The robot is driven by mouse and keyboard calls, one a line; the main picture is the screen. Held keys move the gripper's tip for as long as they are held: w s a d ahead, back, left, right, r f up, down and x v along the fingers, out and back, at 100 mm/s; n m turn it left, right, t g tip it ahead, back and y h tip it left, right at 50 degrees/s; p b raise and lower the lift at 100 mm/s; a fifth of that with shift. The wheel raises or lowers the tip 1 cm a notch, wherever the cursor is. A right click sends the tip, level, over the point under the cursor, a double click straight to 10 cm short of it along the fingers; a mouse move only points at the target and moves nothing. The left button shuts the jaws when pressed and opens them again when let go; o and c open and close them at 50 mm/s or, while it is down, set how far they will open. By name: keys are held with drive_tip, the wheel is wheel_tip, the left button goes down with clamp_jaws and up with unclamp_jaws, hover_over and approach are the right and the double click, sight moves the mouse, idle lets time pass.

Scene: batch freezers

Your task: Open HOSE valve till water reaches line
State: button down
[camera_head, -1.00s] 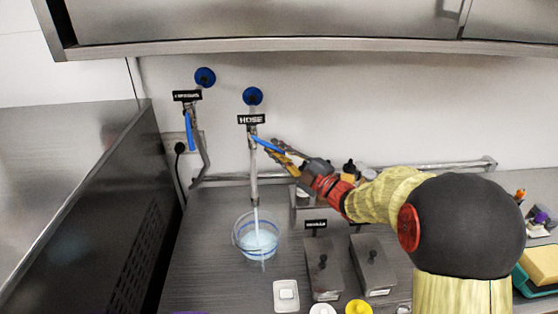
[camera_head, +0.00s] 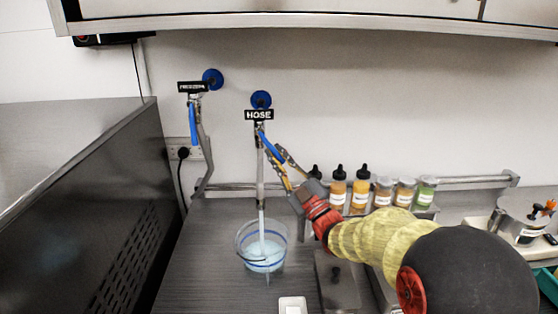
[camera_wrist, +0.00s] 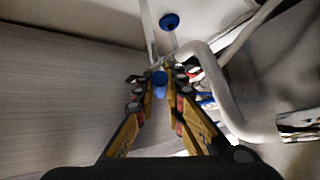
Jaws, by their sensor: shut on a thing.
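The HOSE tap, under its black HOSE label (camera_head: 259,114), has a blue lever handle (camera_head: 270,146) that slants down to the right. My gripper (camera_head: 273,155) is shut on this handle. In the wrist view the blue handle's end (camera_wrist: 159,82) sits between the two fingers. A pale hose pipe (camera_head: 260,188) hangs straight down from the tap. A whitish stream of water (camera_head: 262,228) runs from it into a clear bucket (camera_head: 240,246). The bucket has blue bands and pale blue water (camera_head: 263,262) inside. I cannot tell exactly how the water stands against the line.
A second tap with a blue handle (camera_head: 194,126) hangs to the left. Several sauce bottles (camera_head: 360,188) stand behind my arm, along a wall rail. A tall steel panel (camera_head: 120,210) bounds the left side. A white block (camera_head: 292,305) lies on the counter in front.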

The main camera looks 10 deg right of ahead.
idle(0.3)
drive_tip(key=c, duration=1.9)
unclamp_jaws()
drive_tip(key=shift+o, duration=0.3)
drive_tip(key=v, duration=1.2)
drive_tip(key=shift+f, duration=0.1)
